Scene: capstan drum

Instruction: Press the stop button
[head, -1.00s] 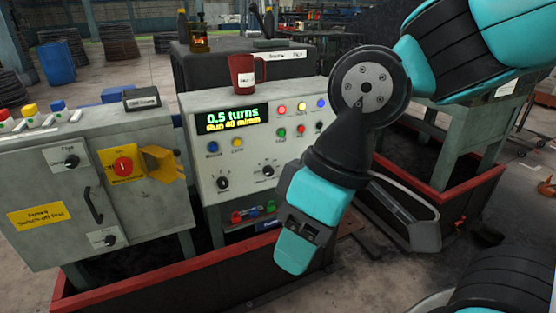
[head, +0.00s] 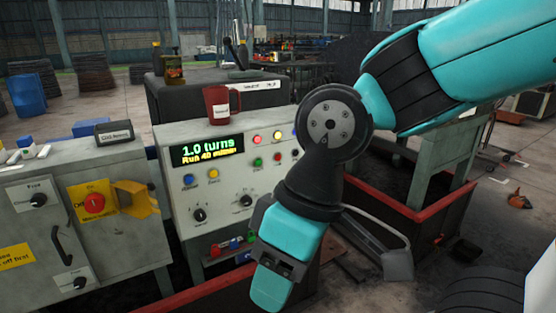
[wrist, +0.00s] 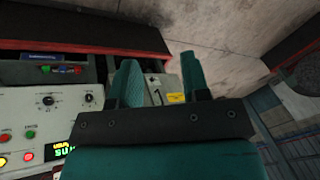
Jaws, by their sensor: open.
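The control panel (head: 225,180) stands in the middle of the head view, its display (head: 207,150) reading "1.0 turns" and "Run 40 m/min". Its small buttons include a red one (head: 257,139), a yellow one (head: 277,136), a green one (head: 258,162) and another red one (head: 277,158). Their labels are too small to read, so I cannot tell which is stop. My arm covers the area right of them. My gripper (wrist: 161,82) is open and empty in the wrist view, with the panel (wrist: 45,115) to its left, apart from the fingers.
A grey cabinet (head: 110,245) with a red rotary switch (head: 94,204) and yellow guard (head: 135,198) stands left. A red mug (head: 218,105) sits on the panel's top. A red-edged trough (head: 400,205) lies behind my arm. Open floor (head: 490,235) shows at right.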

